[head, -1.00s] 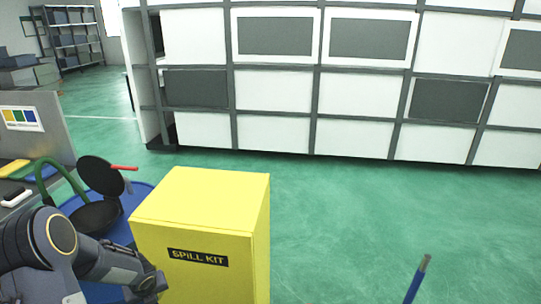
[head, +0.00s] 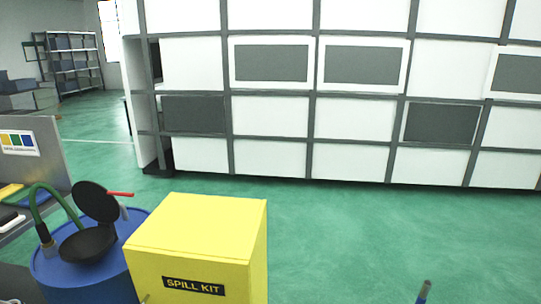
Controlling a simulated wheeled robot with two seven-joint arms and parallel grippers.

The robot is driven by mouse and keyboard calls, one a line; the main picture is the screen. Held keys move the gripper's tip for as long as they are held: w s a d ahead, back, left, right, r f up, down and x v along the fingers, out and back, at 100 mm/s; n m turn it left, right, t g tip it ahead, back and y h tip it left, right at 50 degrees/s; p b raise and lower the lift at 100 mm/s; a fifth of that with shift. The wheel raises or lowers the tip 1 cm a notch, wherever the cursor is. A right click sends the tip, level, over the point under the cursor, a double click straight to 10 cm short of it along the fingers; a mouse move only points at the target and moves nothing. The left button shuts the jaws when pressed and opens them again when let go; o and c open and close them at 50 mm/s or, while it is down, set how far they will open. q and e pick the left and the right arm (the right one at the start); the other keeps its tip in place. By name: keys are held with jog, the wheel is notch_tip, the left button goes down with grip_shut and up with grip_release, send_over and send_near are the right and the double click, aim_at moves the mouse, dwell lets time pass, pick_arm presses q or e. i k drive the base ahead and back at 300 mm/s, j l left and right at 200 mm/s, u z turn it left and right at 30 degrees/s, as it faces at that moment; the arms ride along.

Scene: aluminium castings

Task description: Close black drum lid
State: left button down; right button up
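The round black drum lid (head: 96,201) stands open, tilted up nearly upright, in the head view at left. It rises at the back of a black funnel-like opening (head: 86,246) on top of the blue drum (head: 75,285). A red handle (head: 120,194) is beside the lid on its right. Neither of my grippers can be made out. A tiny piece at the bottom edge, in front of the yellow box, is too small to identify.
The yellow spill kit box (head: 195,240) stands right of the drum and hides part of it. A green hose (head: 45,200) arches left of the lid. A rod tip (head: 424,290) shows at bottom right. Green floor is clear beyond, up to the white panelled shelving (head: 350,110).

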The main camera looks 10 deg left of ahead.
aim_at(99, 204)
jog(key=u, duration=1.45)
jog(key=i+u, duration=0.2)
jog(key=i, duration=0.25)
jog(key=i+l+u, duration=0.15)
jog(key=i, duration=0.35)
jog(key=i+l+u, duration=0.2)
jog(key=i, duration=0.25)
